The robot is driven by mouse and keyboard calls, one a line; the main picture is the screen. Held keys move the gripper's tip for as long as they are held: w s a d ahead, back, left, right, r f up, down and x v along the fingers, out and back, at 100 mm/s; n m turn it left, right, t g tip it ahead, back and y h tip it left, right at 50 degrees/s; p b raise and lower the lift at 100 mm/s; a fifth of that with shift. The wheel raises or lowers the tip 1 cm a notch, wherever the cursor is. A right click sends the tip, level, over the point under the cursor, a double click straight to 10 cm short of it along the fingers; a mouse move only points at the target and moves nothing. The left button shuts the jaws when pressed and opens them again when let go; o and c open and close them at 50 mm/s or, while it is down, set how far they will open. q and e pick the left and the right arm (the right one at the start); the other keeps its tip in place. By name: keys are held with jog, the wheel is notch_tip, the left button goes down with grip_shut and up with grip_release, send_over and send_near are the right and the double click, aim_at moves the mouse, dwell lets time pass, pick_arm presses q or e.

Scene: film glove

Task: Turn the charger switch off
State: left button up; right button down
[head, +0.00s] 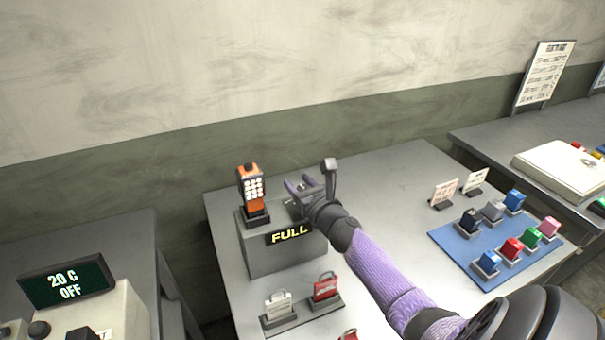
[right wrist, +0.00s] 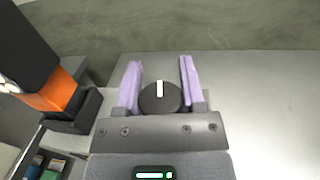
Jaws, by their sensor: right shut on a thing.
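The charger is a grey box (head: 285,258) on the table, with a black display reading FULL (head: 290,233) on its front. An orange handset (head: 250,186) with white buttons stands upright in its cradle; its orange side also shows in the right wrist view (right wrist: 62,92). The charger switch, a round black knob (right wrist: 159,97) with a white mark pointing up the picture, shows in the right wrist view. My right gripper (head: 303,190) is shut on this knob, one purple finger on each side. In the head view the gripper hides the knob. My left gripper is not in view.
A white tag block (head: 279,305) and a red one (head: 326,287) stand in front of the charger. A blue mat (head: 455,243) with several coloured blocks lies at right. A display reading 20 C OFF (head: 67,283) stands at lower left. The table behind my wrist is clear.

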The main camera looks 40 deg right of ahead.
jog(key=n+y, duration=0.1)
jog(key=y, duration=0.1)
jog(key=shift+n+y, duration=0.4)
jog(key=shift+a+f+n+y+b, duration=0.15)
jog(key=shift+n+y+b, duration=0.4)
jog(key=shift+y, duration=0.25)
jog(key=n+y+b, duration=0.2)
jog(key=y, duration=0.1)
jog(key=shift+a+f+y, duration=0.1)
jog(key=shift+a+y, duration=0.1)
jog(key=shift+y, duration=0.1)
jog(key=n+g+y+b, duration=0.1)
jog(key=n+y+b, duration=0.1)
jog(key=y, duration=0.1)
jog(key=shift+s+a+b, duration=0.1)
jog(key=shift+a+b, duration=0.05)
jog(key=shift+b, duration=0.2)
jog(key=shift+a+r+n+g+y+b, duration=0.1)
jog(key=shift+r+n+g+y+b, duration=0.15)
jog(key=shift+n+g+y+b, duration=0.15)
